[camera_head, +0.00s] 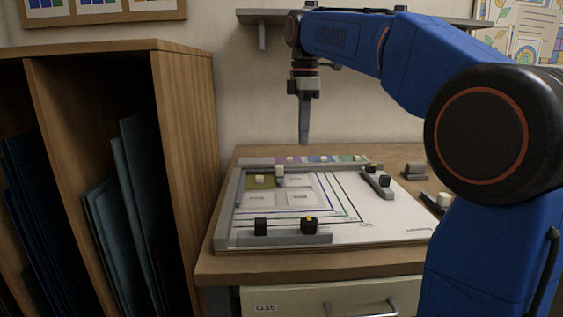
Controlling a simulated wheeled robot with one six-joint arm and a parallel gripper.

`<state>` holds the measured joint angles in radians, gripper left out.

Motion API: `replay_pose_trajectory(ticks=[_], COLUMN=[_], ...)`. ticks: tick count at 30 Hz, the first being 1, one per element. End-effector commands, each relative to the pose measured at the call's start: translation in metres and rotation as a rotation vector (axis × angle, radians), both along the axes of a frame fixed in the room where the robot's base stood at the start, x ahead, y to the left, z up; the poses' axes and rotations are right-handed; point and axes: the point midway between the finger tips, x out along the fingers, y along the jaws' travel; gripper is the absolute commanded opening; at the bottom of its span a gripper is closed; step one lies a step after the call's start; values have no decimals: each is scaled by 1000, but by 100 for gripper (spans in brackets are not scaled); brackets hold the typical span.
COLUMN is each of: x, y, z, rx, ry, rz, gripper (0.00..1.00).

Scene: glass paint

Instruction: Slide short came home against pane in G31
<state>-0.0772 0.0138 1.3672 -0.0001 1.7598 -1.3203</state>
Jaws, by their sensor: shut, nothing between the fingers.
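My gripper (304,140) is shut and empty. It points straight down above the back of the work board (390,228), apart from everything on it. An olive glass pane (250,184) with a pale knob lies in the board's back left corner. A small grey piece with a pale knob (280,172) stands at the pane's right edge and may be the short came; I cannot tell whether they touch. Grey strips form the corner along the board's left side (232,199) and back (325,166). I cannot make out a G31 mark.
A grey bar with two black knobs (285,238) lies along the board's front left. Another knobbed bar (377,184) lies at its right. Coloured pieces with pale knobs (322,159) line the back. A wooden rack (185,150) stands close on the left. The board's right front is clear.

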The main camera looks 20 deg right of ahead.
Motion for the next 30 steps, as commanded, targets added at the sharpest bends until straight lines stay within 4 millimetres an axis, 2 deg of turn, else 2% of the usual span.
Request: replay_pose_trajectory(ticks=[2,8,22,24,30], x=[-1,-2,-2,1,5], y=[-6,-7,-6,7,27], z=[-3,-23,-105,-102,-102], rx=[0,0,0,0,0], ry=[1,3,3,1,2], rz=[-4,-3,-3,0,-1], gripper=[0,0,0,0,0])
